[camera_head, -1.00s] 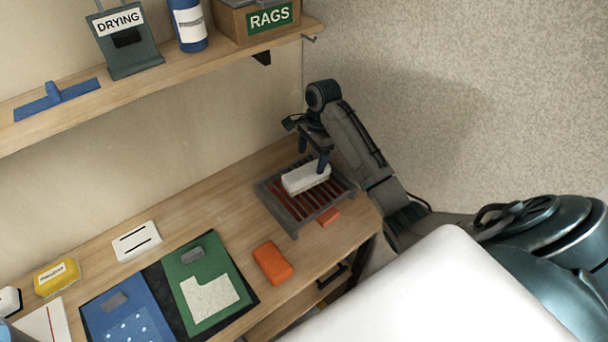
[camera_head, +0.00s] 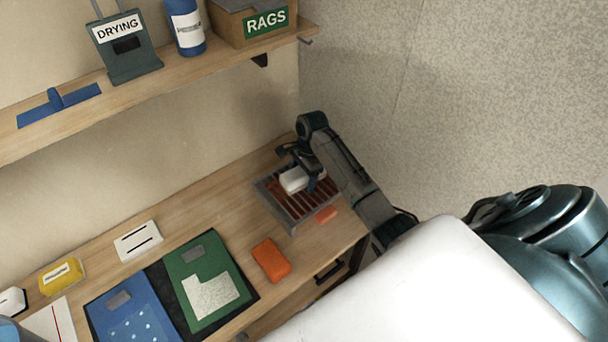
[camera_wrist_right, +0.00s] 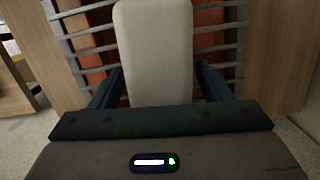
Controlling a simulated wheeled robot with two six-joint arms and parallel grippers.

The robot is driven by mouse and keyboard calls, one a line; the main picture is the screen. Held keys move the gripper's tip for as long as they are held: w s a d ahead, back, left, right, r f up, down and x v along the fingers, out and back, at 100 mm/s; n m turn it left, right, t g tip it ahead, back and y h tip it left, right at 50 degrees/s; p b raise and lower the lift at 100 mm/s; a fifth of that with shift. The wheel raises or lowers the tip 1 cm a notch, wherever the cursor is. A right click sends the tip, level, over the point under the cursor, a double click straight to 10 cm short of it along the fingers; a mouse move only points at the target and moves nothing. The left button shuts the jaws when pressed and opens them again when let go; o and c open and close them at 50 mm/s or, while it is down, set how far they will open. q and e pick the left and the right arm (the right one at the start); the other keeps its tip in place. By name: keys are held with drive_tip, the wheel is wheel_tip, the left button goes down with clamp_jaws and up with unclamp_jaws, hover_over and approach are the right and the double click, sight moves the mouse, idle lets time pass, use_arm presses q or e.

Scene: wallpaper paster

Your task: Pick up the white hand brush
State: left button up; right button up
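In the right wrist view the brush (camera_wrist_right: 155,50) is a pale rounded block pointing away from the gripper. The blue-black fingers of my right gripper (camera_wrist_right: 160,88) stand apart on its two sides, close to it. I cannot tell whether they touch it. My left gripper is not in view.
An orange block (camera_head: 271,260) lies on the bench in front of the rack. Green (camera_head: 222,265) and blue (camera_head: 119,300) boards lie further left. A shelf (camera_head: 170,93) with a RAGS box (camera_head: 233,28) is above. The patterned wall stands close behind my right arm.

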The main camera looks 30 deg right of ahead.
drive_tip(key=c, duration=1)
drive_tip(key=shift+o, duration=0.2)
drive_tip(key=shift+r, duration=0.1)
drive_tip(key=shift+r+b, duration=0.3)
drive_tip(key=shift+r, duration=0.1)
wheel_tip(320, 180, up, 2)
drive_tip(key=shift+r+b, duration=0.2)
drive_tip(key=shift+b, duration=0.4)
drive_tip(key=s+a, duration=0.1)
drive_tip(key=s, duration=0.1)
drive_tip(key=s+a+b, duration=0.1)
drive_tip(key=s+a, duration=0.2)
drive_tip(key=s, duration=0.1)
drive_tip(key=shift+a+r, duration=0.25)
drive_tip(key=shift+a, duration=0.15)
drive_tip(key=s+a, duration=0.1)
drive_tip(key=s, duration=0.1)
drive_tip(key=s+a+r+p, duration=0.1)
drive_tip(key=a, duration=0.1)
drive_tip(key=s+a, duration=0.1)
drive_tip(key=s, duration=0.1)
drive_tip(key=shift+s+a+r, duration=0.15)
drive_tip(key=shift+s, duration=0.15)
drive_tip(key=shift+s+a+p, duration=0.35)
drive_tip(key=shift+s+a, duration=0.05)
drive_tip(key=shift+s, duration=0.1)
